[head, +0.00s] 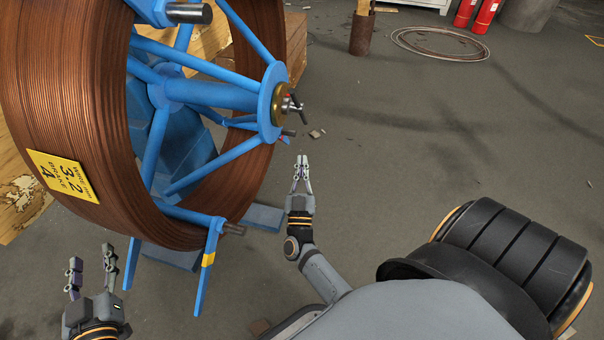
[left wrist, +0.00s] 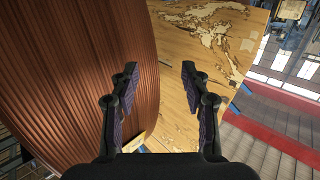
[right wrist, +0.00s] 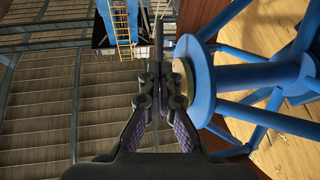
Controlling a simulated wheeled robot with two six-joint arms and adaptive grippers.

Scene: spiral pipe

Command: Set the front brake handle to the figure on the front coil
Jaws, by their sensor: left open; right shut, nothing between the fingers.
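The front coil (head: 60,110) of copper-brown wire sits on a blue reel at the left of the head view. Its yellow tag (head: 62,176) shows large figures 3.2 and 4; the small print is hard to read. The brake handle (head: 293,104), a small metal bar, sits on a brass disc at the blue hub's end; its setting is too small to read. My right gripper (head: 301,172) is shut and empty, below and apart from the handle. My left gripper (head: 91,264) is open and empty, below the tag, and faces the coil (left wrist: 85,70) in the left wrist view.
The blue stand's leg (head: 208,265) lies between my grippers. Wooden crating (head: 20,205) stands behind the coil. In the right wrist view, the blue hub flange (right wrist: 197,85) is just right of my fingers. The floor right of the reel is mostly clear.

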